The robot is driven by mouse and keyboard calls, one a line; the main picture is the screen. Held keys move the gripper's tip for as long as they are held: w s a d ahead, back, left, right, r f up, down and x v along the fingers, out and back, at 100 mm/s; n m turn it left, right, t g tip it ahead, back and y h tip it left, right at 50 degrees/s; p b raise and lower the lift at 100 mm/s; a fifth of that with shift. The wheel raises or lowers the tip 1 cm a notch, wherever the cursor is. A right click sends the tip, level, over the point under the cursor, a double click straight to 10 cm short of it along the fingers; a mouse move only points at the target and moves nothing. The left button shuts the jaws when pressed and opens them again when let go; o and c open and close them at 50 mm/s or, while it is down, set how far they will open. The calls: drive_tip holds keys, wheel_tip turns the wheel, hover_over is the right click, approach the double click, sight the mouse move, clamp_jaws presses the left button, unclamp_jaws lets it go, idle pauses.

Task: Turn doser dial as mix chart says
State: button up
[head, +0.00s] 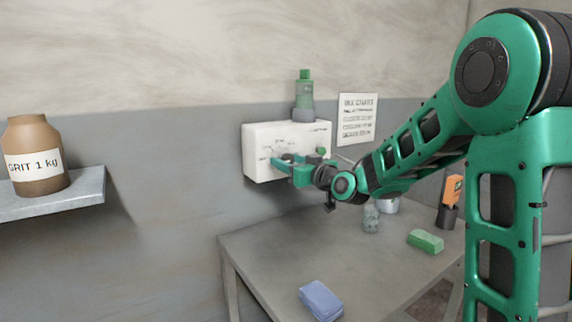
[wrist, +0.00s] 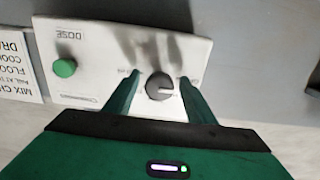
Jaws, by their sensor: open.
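The white doser box (head: 262,140) is mounted on the wall, with a green bottle (head: 304,90) on top. Its grey dial (wrist: 160,86) shows in the wrist view with a light pointer line running towards the right; in the head view my gripper hides it. My gripper (head: 281,165) is at the front of the box. In the wrist view my gripper (wrist: 160,77) is open, one finger on each side of the dial, with visible gaps. The marks around the dial are too small to read. The mix chart (head: 357,118) hangs right of the box; its lines are not legible.
A green button (wrist: 65,67) labelled DOSE is on the box. The table (head: 270,262) below holds a blue cloth (head: 321,300), a green sponge (head: 426,241), a glass jar (head: 371,217) and a dark holder (head: 447,215). A GRIT jar (head: 33,158) stands on the left shelf (head: 85,190).

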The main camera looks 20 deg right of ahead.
drive_tip(key=shift+w, duration=0.2)
drive_tip(key=c, duration=1)
